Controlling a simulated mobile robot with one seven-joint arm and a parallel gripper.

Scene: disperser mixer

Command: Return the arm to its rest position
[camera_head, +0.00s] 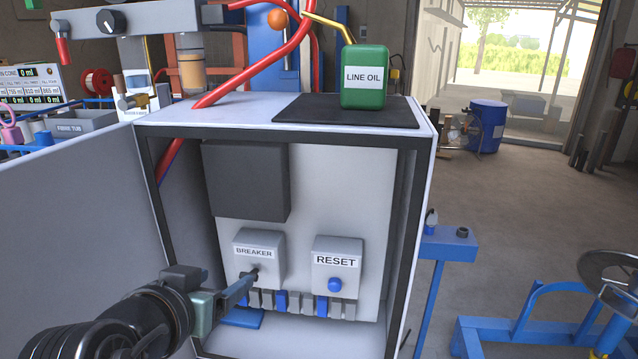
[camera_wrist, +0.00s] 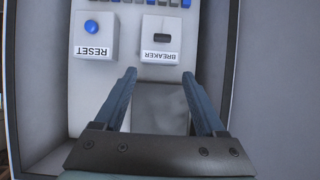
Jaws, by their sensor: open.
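My gripper (camera_head: 245,284) reaches into an open electrical cabinet from the lower left. In the wrist view my gripper (camera_wrist: 160,85) is open, with its two blue fingers apart and nothing between them. My arm (camera_head: 140,315) extends from the lower left corner.
The cabinet door (camera_head: 70,225) stands open on the left, close to my arm. The cabinet frame (camera_head: 408,230) bounds the right side. A green LINE OIL can (camera_head: 364,88) stands on the black mat (camera_head: 300,110) on top. A blue stand (camera_head: 448,245) is to the right.

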